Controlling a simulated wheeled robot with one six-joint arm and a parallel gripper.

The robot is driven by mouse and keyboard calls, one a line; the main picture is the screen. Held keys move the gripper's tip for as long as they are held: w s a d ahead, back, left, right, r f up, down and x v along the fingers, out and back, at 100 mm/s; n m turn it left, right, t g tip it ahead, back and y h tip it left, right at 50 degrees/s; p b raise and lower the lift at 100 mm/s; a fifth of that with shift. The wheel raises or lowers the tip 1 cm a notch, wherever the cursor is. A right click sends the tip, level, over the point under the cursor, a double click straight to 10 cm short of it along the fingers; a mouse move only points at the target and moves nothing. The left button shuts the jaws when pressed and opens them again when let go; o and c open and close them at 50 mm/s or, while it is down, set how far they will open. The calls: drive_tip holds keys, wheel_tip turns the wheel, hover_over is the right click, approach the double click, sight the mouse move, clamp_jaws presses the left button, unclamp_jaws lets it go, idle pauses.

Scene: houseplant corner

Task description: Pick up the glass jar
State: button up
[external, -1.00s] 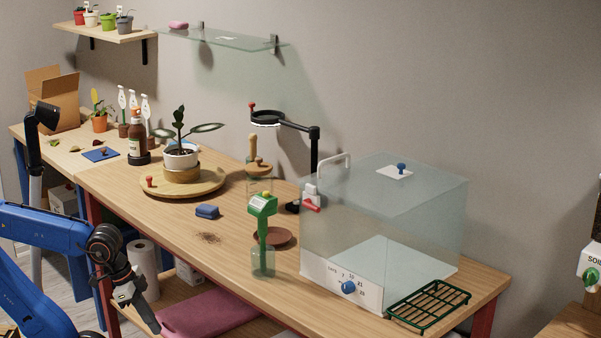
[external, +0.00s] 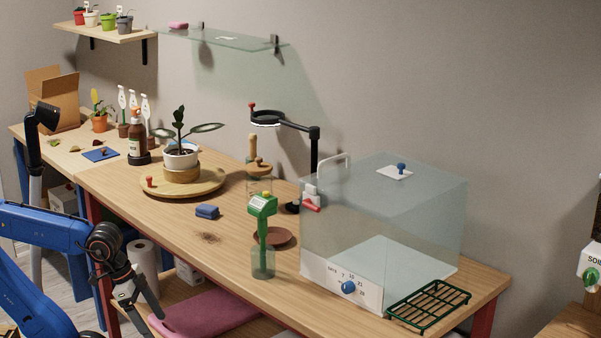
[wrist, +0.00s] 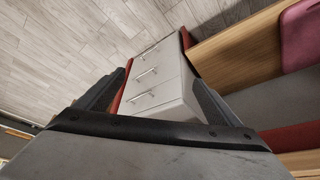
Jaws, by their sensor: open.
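A clear glass jar with a round wooden lid and knob (external: 259,187) stands on the bench, behind the green meter. A smaller clear glass vessel (external: 263,264) stands in front, around the lower stem of the green meter (external: 262,207). My gripper (external: 146,316) is at the lower left, in front of the bench and below its top, well away from both. It is open, with its fingers spread and nothing between them. In the wrist view my gripper (wrist: 158,78) faces the floor and a drawer cabinet; no jar shows there.
A clear box with a blue dial (external: 395,225) fills the bench's right, with a green rack (external: 429,305) at its front. A wooden turntable (external: 215,187) carries a potted plant. A blue block (external: 207,211) and a brown saucer (external: 284,238) lie nearby. The front left bench top is mostly clear.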

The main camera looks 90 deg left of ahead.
wheel_tip(320, 180, up, 29)
drive_tip(key=w+a+r+n+g, duration=0.1)
drive_tip(key=w+a+r+n, duration=0.3)
drive_tip(key=w, duration=0.4)
drive_tip(key=w+a+r+n+g+y, duration=0.1)
drive_tip(key=w+a+r+n, duration=0.15)
drive_tip(key=w+a, duration=0.6)
drive_tip(key=n+g, duration=0.2)
drive_tip(key=n, duration=0.6)
hover_over(259, 158)
drive_tip(key=w+d, duration=0.1)
drive_tip(key=d, duration=1.1)
wheel_tip(259, 158, down, 3)
drive_tip(key=a+f, duration=0.1)
drive_tip(key=a, duration=0.2)
drive_tip(key=a+f+n, duration=0.1)
drive_tip(key=a, duration=0.3)
drive_tip(key=a+f+n+g+h, duration=0.1)
drive_tip(key=a, duration=0.3)
drive_tip(key=shift+s+a+f, duration=0.25)
drive_tip(key=shift+s, duration=0.15)
drive_tip(key=shift+s+a+f, duration=0.1)
drive_tip(key=shift+a+f, duration=0.05)
drive_tip(key=shift+a, duration=0.15)
drive_tip(key=shift+d+f, duration=0.1)
drive_tip(key=shift+f, duration=6.1)
